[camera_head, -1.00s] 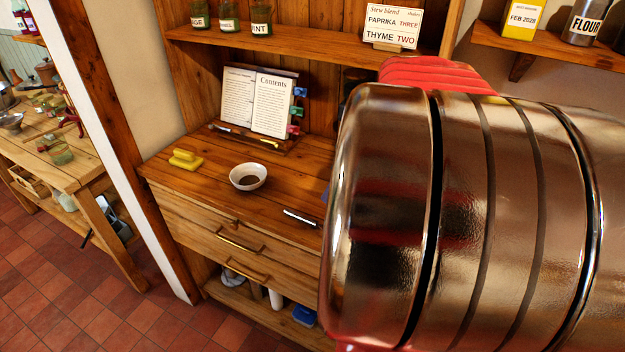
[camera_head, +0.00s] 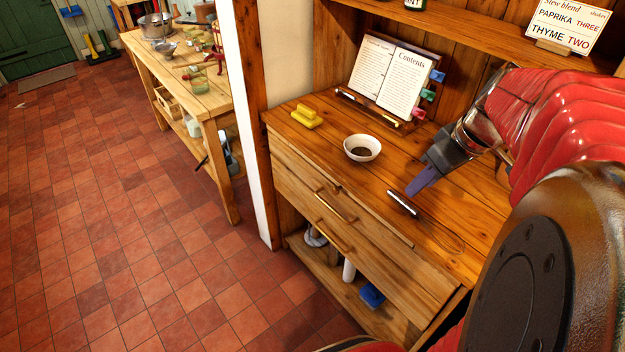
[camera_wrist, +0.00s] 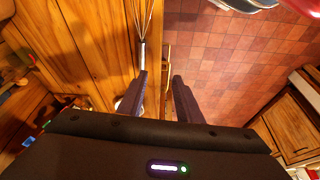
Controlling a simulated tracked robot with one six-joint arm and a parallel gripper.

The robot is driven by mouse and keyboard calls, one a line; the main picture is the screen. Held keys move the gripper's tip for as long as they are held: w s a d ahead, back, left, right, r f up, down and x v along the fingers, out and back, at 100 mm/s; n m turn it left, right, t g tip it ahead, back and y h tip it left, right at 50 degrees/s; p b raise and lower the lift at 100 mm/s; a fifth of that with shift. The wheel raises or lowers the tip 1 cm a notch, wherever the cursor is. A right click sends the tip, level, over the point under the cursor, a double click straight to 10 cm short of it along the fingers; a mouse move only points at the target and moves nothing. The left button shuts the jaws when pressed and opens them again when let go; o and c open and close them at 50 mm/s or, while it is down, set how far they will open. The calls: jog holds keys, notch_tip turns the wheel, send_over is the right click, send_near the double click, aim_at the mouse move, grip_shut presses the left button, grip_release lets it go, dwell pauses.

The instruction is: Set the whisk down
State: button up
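The whisk lies on the wooden counter (camera_head: 318,148) near its front edge. Its dark and silver handle (camera_head: 403,204) points toward the bowl, and its thin wire loops (camera_head: 440,236) point to the lower right. My gripper (camera_head: 421,184) is just above and behind the handle in the head view. In the wrist view the whisk (camera_wrist: 142,52) runs up the picture, and the left finger covers part of its handle. My gripper (camera_wrist: 160,76) has its two fingers apart with nothing held between them. The gap lies over the counter's front edge.
A white bowl (camera_head: 375,145) with dark contents stands left of the whisk. A yellow block (camera_head: 306,117) sits at the counter's left end. An open book (camera_head: 388,75) leans at the back. Drawers with handles (camera_head: 337,206) are below. The tiled floor (camera_head: 130,220) is open to the left.

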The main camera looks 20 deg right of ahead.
jog(key=s+a+m, duration=0.1)
jog(key=s+a, duration=0.1)
jog(key=a, duration=0.9)
jog(key=s+a+r+m+t+h, duration=0.1)
jog(key=s+a, duration=0.2)
jog(key=a, duration=0.9)
jog(key=shift+m+t, duration=0.3)
